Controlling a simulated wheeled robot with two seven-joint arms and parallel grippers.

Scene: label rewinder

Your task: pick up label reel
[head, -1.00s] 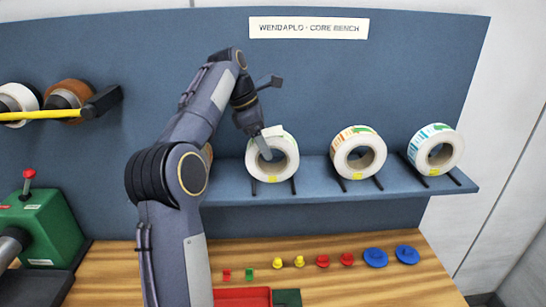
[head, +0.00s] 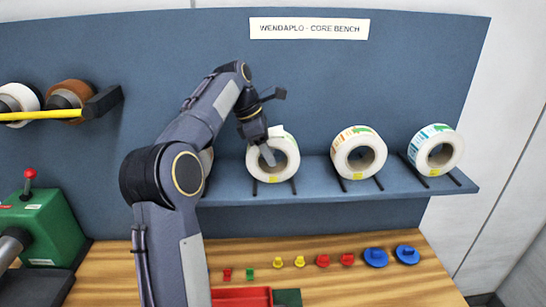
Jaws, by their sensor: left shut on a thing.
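My left gripper (head: 267,153) is at the leftmost fully visible label reel (head: 288,168) on the blue shelf, shut on its ring with a finger showing in front of the core hole. The reel is white with a small yellow mark at the bottom, and it stands upright at its pair of dark rails. Two more label reels stand to the right: one with orange and green print (head: 372,142) and one with blue and green print (head: 452,143). My left arm hides the shelf's left part. My right gripper is not in view.
The blue shelf (head: 325,188) runs along the back panel. Below it, the wooden bench holds red, green, yellow and blue plugs (head: 375,257), a red tray (head: 240,298) and a green machine (head: 45,222). A yellow bar (head: 40,115) and tape rolls are at the left.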

